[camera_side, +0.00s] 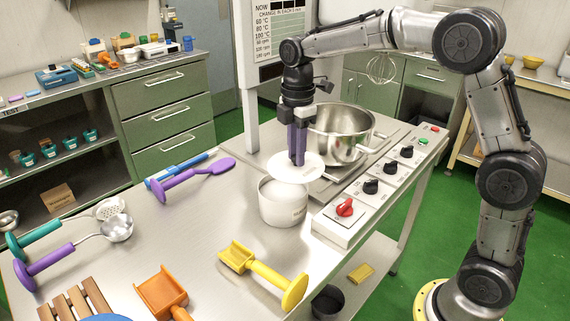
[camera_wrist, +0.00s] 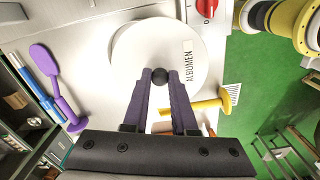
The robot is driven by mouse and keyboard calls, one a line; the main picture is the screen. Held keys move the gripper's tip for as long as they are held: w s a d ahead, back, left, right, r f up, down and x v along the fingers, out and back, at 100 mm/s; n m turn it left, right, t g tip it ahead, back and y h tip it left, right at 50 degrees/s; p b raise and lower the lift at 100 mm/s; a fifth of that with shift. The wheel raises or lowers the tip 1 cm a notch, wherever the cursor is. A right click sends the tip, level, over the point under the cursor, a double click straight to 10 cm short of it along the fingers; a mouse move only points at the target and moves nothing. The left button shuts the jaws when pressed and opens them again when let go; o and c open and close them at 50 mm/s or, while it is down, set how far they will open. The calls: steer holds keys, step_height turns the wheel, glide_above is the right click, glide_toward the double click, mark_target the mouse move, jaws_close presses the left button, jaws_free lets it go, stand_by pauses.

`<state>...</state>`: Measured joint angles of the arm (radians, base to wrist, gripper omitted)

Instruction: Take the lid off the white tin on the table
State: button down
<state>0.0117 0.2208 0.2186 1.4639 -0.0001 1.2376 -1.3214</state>
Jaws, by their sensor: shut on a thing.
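In the wrist view the lid (camera_wrist: 150,45) bears a label reading ALBUMEN and hides most of the tin.
A steel kettle (camera_side: 342,132) stands just behind the lid. A control panel with a red knob (camera_side: 344,208) is to the right. A yellow tool (camera_side: 264,275) lies in front, and a purple spatula (camera_side: 190,178) lies left. Bare table lies left of the tin.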

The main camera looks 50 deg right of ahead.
steer(key=s+r, duration=0.8)
steer(key=s, duration=0.2)
stand_by(0.4)
stand_by(0.4)
